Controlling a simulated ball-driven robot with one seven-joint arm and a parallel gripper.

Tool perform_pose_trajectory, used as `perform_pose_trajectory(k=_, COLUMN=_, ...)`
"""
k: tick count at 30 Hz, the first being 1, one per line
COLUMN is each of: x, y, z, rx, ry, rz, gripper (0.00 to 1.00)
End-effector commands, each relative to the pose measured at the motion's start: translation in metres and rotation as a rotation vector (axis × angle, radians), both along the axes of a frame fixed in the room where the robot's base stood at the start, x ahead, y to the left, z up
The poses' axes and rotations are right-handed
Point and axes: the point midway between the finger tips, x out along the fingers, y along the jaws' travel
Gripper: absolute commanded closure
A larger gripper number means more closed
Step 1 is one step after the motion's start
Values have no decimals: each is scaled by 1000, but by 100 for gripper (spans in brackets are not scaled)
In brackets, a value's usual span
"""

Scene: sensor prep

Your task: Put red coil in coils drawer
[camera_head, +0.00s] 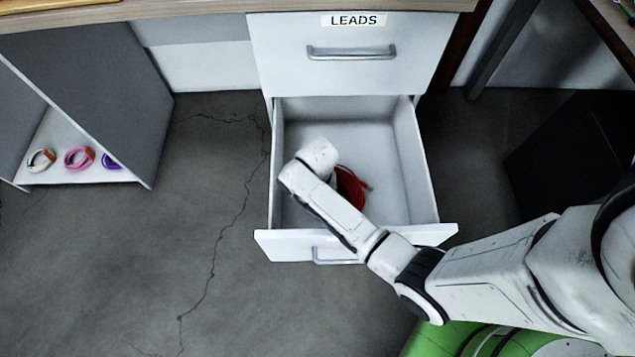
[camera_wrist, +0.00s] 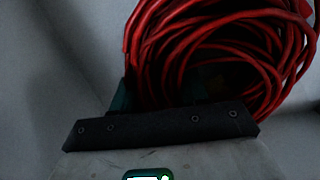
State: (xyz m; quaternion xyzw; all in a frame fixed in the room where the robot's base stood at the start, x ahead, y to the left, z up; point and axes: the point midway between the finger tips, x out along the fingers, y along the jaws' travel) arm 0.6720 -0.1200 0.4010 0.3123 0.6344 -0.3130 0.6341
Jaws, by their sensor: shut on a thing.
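The red coil (camera_head: 351,188) shows partly in the head view, inside the open lower drawer (camera_head: 397,200), which is under the drawer labelled LEADS. My wrist covers part of the coil. In the wrist view the red coil (camera_wrist: 215,50) fills the top right, a bundle of looped red cable. My gripper (camera_wrist: 165,95) is shut on the coil at its lower edge; its fingertips are mostly hidden by the cable. My arm reaches over the drawer's front panel into the drawer. I cannot tell whether the coil touches the drawer floor. No label shows on the open drawer.
The LEADS drawer (camera_head: 365,75) is shut above, with a metal handle. A low shelf (camera_head: 60,170) at the left holds a white, a pink and a purple coil. A dark box (camera_head: 575,150) stands at the right. The cracked floor left of the drawer is clear.

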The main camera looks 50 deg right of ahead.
Motion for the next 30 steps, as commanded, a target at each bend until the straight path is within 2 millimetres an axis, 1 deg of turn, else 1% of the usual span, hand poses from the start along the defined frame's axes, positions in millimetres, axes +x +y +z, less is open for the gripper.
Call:
perform_pose_trajectory(k=2, x=0, y=0, z=-2, rx=-1, ry=-1, rz=0, gripper=100)
perform_pose_trajectory(k=3, x=0, y=0, z=-2, rx=0, ry=0, rz=0, gripper=54)
perform_pose_trajectory(k=10, x=0, y=0, z=-2, rx=0, ry=0, rz=0, gripper=32)
perform_pose_trajectory(k=17, x=0, y=0, z=-2, rx=0, ry=0, rz=0, gripper=31)
perform_pose_trajectory(k=20, x=0, y=0, z=3, rx=0, ry=0, rz=0, gripper=31)
perform_pose_trajectory(k=23, x=0, y=0, z=16, rx=1, ry=-1, rz=0, gripper=31)
perform_pose_trajectory(k=30, x=0, y=0, z=66, rx=0, ry=-1, rz=0, gripper=31)
